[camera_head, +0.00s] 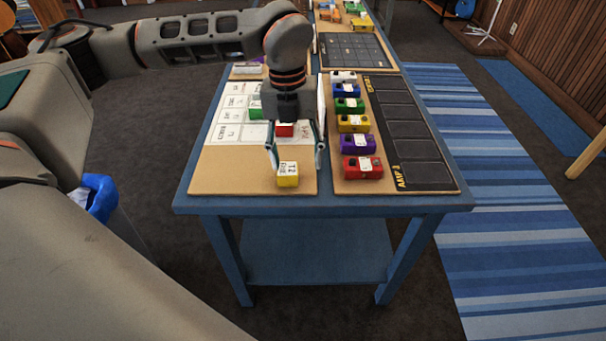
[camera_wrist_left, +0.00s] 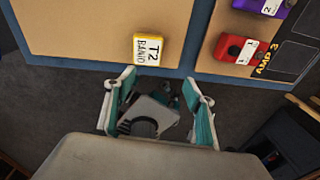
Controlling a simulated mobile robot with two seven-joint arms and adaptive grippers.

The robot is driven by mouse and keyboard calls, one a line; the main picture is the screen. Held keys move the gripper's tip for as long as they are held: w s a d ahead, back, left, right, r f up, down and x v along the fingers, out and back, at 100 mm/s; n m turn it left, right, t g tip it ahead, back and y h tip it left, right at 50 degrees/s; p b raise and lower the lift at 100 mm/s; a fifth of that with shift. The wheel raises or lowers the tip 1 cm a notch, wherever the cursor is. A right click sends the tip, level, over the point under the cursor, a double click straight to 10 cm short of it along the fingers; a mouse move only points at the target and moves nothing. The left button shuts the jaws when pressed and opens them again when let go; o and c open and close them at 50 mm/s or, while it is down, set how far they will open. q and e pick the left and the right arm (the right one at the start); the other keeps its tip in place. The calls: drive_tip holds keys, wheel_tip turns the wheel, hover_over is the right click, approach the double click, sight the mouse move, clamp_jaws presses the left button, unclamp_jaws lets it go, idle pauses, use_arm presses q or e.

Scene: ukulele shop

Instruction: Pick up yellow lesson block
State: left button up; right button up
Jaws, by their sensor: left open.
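The yellow lesson block (camera_head: 288,181) lies near the front edge of the left tan board on the blue table. It has a white label on top. In the left wrist view the yellow block (camera_wrist_left: 139,55) reads "T2 BAND" and lies beyond my fingertips, a little left of the midpoint between them. My left gripper (camera_head: 295,158) is open and points down over the board, just behind the block in the head view. Its spread, empty fingers also show in the left wrist view (camera_wrist_left: 160,84). My right gripper is not in view.
A red block (camera_head: 285,130) and a green block (camera_head: 256,112) sit on the white labelled grid behind the yellow block. The right board holds a column of several coloured blocks, including a red one (camera_head: 362,168) and another yellow one (camera_head: 353,124). The striped rug (camera_head: 520,230) is clear.

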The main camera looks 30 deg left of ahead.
sight(287, 168)
use_arm(q)
drive_tip(key=a, duration=0.1)
drive_tip(key=w+a, duration=0.1)
drive_tip(key=a+r+n+y, duration=0.1)
drive_tip(key=shift+w, duration=0.2)
drive_tip(key=shift+a+f, duration=0.15)
drive_tip(key=shift+f, duration=0.1)
drive_tip(key=f+b, duration=0.1)
drive_tip(key=f, duration=0.6)
drive_tip(key=shift+s+f+b, duration=0.1)
drive_tip(key=shift+s+b, duration=0.1)
drive_tip(key=shift+b, duration=0.1)
drive_tip(key=shift+c, duration=0.3)
drive_tip(key=c, duration=1.1)
